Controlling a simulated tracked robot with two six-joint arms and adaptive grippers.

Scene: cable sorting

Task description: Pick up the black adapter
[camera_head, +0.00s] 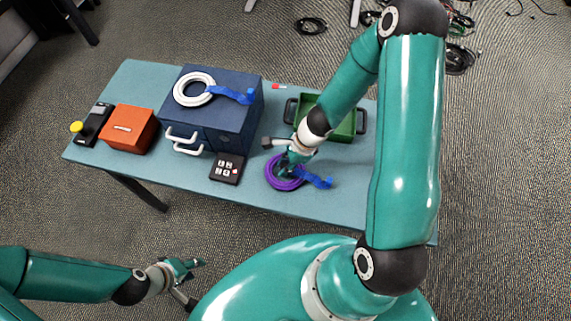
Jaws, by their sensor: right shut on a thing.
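A small black block with several white marks on top (228,168), which looks like the black adapter, lies on the table in front of the blue box. My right gripper (287,168) is to its right, low over the table at the purple cable coil (271,180). It is shut on the coil, as far as I can see; the fingertips are partly hidden. A blue strap (317,180) sticks out from the coil's right side. My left gripper (190,281) is open and empty, off the table's front edge and below the block in the picture.
A blue box (236,120) with white handles carries a white cable coil (181,91) with a blue strap. A green tray (346,130) is behind my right arm. An orange box (128,130) and a black device (94,122) are at the table's (180,174) left.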

